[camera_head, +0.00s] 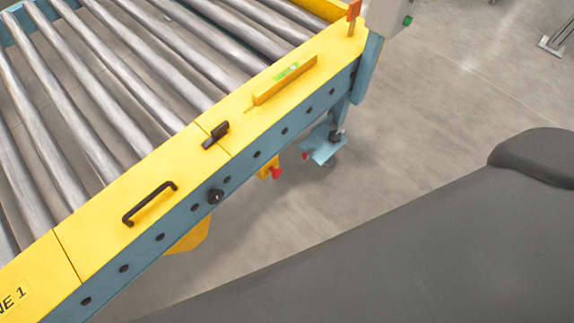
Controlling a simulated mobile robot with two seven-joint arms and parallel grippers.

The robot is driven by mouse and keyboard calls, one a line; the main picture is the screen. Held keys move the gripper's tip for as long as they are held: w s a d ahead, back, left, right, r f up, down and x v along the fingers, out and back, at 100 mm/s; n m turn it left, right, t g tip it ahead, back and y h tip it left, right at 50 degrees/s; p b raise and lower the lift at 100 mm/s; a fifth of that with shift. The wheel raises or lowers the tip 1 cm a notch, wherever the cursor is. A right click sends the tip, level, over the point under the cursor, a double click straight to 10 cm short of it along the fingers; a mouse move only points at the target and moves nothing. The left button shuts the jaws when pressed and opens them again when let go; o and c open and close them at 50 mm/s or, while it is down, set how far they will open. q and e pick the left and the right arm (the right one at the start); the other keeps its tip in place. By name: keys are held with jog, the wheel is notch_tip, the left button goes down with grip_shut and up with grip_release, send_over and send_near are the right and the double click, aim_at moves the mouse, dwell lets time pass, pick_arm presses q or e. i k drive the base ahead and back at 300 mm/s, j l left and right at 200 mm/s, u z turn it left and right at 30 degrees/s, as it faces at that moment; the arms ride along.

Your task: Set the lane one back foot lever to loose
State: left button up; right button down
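The roller lane has a yellow top rail (110,205) over a blue side beam, with a label ending in "NE 1" (13,298) at the lower left. At the far end of this side, a blue leg (366,70) goes down to a light blue foot plate (321,146) on the floor. A small red tip (305,155) shows at the left edge of that foot. I cannot tell whether it is the foot lever or how it is set. Neither of my grippers is in view.
On the rail are a black handle (150,203), a black latch (215,135) and a yellow spirit level (286,79). A red knob (277,172) sticks out below the beam. A grey box (386,17) with a green button stands at the corner.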

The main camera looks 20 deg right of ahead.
aim_at(305, 155)
jog(key=k+j, duration=0.1)
jog(key=j, duration=0.75)
jog(key=k+j, duration=0.15)
jog(key=j, duration=0.75)
jog(key=k, duration=0.05)
